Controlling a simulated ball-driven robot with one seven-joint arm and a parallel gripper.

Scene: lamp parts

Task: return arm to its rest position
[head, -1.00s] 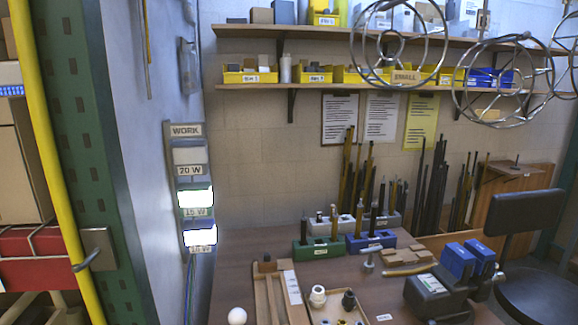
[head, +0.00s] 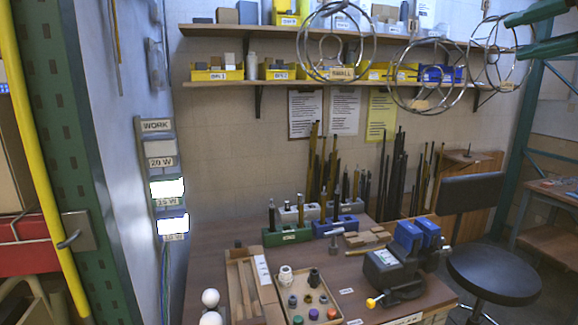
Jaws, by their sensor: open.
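The brown worktable (head: 205,263) is in the lower middle. A shallow tray (head: 332,318) at its front holds a white socket-like part (head: 286,275), a dark one (head: 314,278) and several small coloured pieces. Two white balls (head: 210,298) sit at the front left, the nearer one cut off by the picture's lower edge. A wooden tray with slots (head: 243,290) lies between the balls and the parts tray.
A green block (head: 287,235) and a blue block (head: 335,228) hold upright pieces at the back of the table. A blue and grey vise (head: 395,268) stands at the right. A black stool (head: 494,274) is beyond it. Wire rings (head: 430,78) hang above.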

